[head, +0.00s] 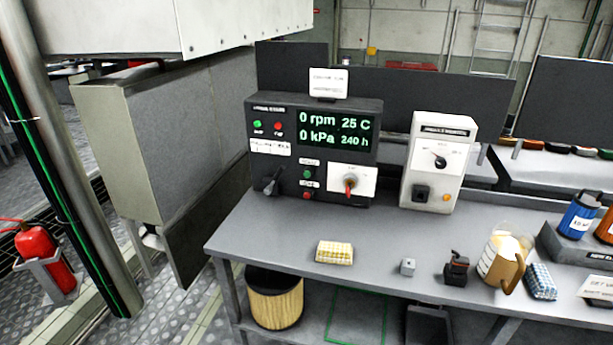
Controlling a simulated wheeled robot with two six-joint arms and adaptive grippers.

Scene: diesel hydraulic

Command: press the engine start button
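A dark control panel (314,150) stands upright on the grey workbench (380,235), its front facing me. Its screen (338,131) reads 0 rpm, 25 C, 0 kPa and 240 h. Below the screen are a green button (307,174) and, under it, a red button (306,195). Their small labels are too blurred to read, so I cannot tell for certain which is the start button. A green lamp (257,125) and a red lamp (278,126) are at the upper left. Neither of my grippers is in view.
A dark lever (271,182) and a red-handled switch (349,185) flank the buttons. A grey box with a dial (438,160) stands to the right.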

